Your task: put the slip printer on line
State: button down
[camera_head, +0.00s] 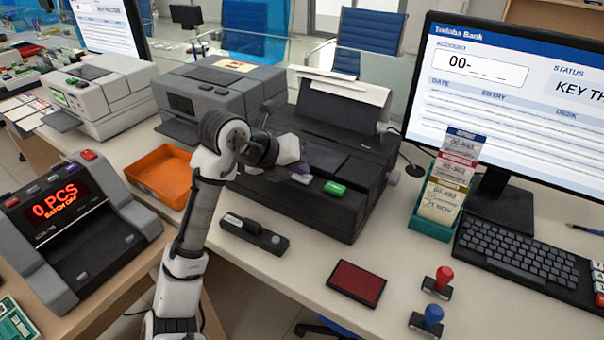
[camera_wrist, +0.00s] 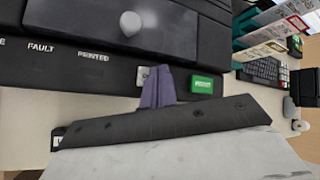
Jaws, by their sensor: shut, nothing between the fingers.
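The black slip printer (camera_head: 315,185) stands in the middle of the counter with a white sheet (camera_head: 343,92) rising from its back. Its front strip has a lit-looking green button (camera_head: 334,188), which also shows in the wrist view (camera_wrist: 202,86). A pale grey button (camera_wrist: 143,74) sits left of the green one, partly hidden by my finger. Printed words FAULT and PRINTED show further left; no lit lamp is visible beside them. My gripper (camera_head: 301,178) is shut and empty, its tip (camera_wrist: 157,88) at the pale button. I cannot tell whether it touches.
A small black device (camera_head: 254,235) lies in front of the printer. A red ink pad (camera_head: 356,284), stamps (camera_head: 438,282), a slip rack (camera_head: 432,220) and a keyboard (camera_head: 520,252) are to the right. An orange tray (camera_head: 160,174) and grey machine (camera_head: 215,95) are left.

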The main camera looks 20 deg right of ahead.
aim_at(298, 178)
jog(key=shift+r, duration=0.1)
jog(key=shift+r+p, duration=0.45)
jog(key=shift+r, duration=0.35)
jog(key=shift+r+p, duration=1.5)
jog(key=shift+r, duration=1)
